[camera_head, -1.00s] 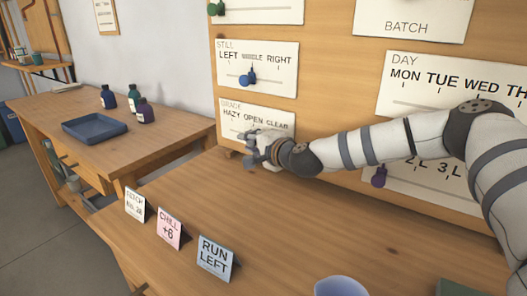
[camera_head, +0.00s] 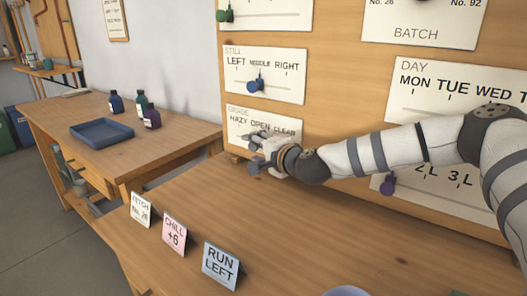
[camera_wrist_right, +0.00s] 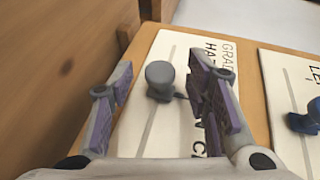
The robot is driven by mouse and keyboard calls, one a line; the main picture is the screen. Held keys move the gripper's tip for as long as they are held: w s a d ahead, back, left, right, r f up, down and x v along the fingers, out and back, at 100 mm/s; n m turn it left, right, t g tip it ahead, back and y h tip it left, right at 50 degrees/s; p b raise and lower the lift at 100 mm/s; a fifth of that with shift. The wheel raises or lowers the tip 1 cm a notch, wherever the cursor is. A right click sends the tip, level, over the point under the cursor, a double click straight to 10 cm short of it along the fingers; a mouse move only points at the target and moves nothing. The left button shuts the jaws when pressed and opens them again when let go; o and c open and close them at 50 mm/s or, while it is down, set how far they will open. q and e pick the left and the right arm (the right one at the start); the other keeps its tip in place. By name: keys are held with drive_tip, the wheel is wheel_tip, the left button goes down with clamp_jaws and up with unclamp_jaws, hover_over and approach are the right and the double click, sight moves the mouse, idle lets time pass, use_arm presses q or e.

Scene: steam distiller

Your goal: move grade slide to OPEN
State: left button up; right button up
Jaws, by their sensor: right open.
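The grade card (camera_head: 262,119) on the upright board reads HAZY, OPEN, CLEAR in the head view. My right gripper (camera_head: 257,153) is in front of its lower part and hides the slide there. In the right wrist view the grade slide's grey knob (camera_wrist_right: 160,76) sits on the grey track line of the card (camera_wrist_right: 150,138), near the HAZY end. My right gripper (camera_wrist_right: 162,96) is open, with one finger on each side of the knob. I cannot tell whether a finger touches it. My left gripper is not in view.
The still card (camera_head: 264,75) with its blue knob (camera_head: 257,86) is above. A purple knob (camera_head: 388,184) is lower right. Signs such as RUN LEFT (camera_head: 220,265) stand on the bench (camera_head: 300,235). A blue tray (camera_head: 101,134) and bottles (camera_head: 141,103) are on the left table.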

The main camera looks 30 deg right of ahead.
drive_tip(key=v, duration=1)
